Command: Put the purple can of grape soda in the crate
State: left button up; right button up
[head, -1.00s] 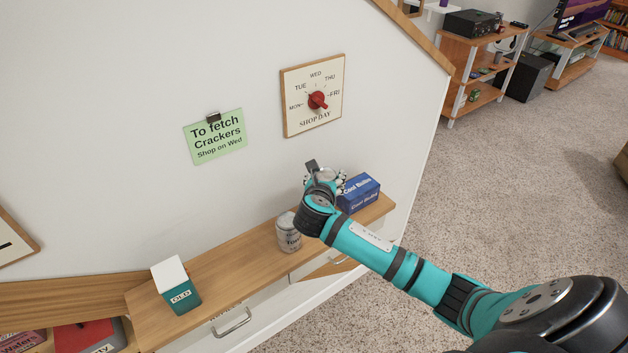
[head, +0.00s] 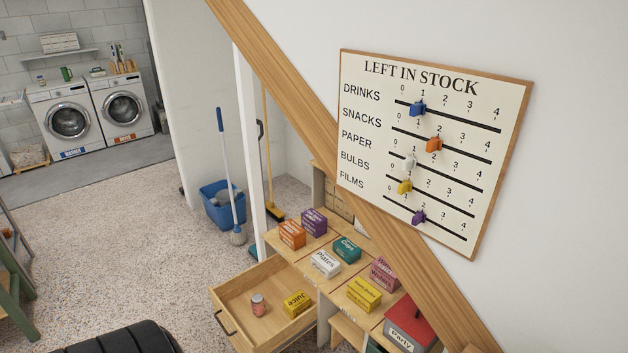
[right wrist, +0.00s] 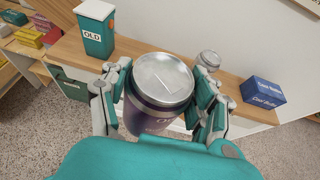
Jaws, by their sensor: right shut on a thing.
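A dark purple can with a silver lid (right wrist: 155,118) is between the fingers of my right gripper (right wrist: 162,88) in the right wrist view. The gripper is shut on its sides, and the lid faces the camera. Its label is mostly out of sight. The can appears in front of the wooden ledge (right wrist: 140,58). My right gripper is not in the head view, and my left gripper is in neither view.
Another can (right wrist: 208,59), a teal OLD box (right wrist: 95,32) and a blue box (right wrist: 263,92) stand on the ledge. The head view shows an open drawer (head: 238,302) with a can and yellow box, small boxes beside it, a stock board (head: 440,150) and a blue bucket (head: 220,205).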

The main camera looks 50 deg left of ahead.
aim_at(280, 300)
jog(key=j+u, duration=0.25)
jog(key=j, duration=0.15)
jog(key=i+j+u, duration=0.2)
jog(key=j, duration=0.2)
jog(key=j+u, duration=0.25)
jog(key=j, duration=0.15)
jog(key=i+j+u, duration=0.25)
jog(key=i+j, duration=0.15)
jog(key=j, duration=0.25)
jog(key=i+j, duration=0.15)
jog(key=j, duration=0.25)
jog(key=i+j, duration=0.15)
jog(key=j, duration=0.2)
jog(key=i+j, duration=0.15)
jog(key=j, duration=0.25)
jog(key=i+j+u, duration=0.1)
jog(key=j, duration=0.3)
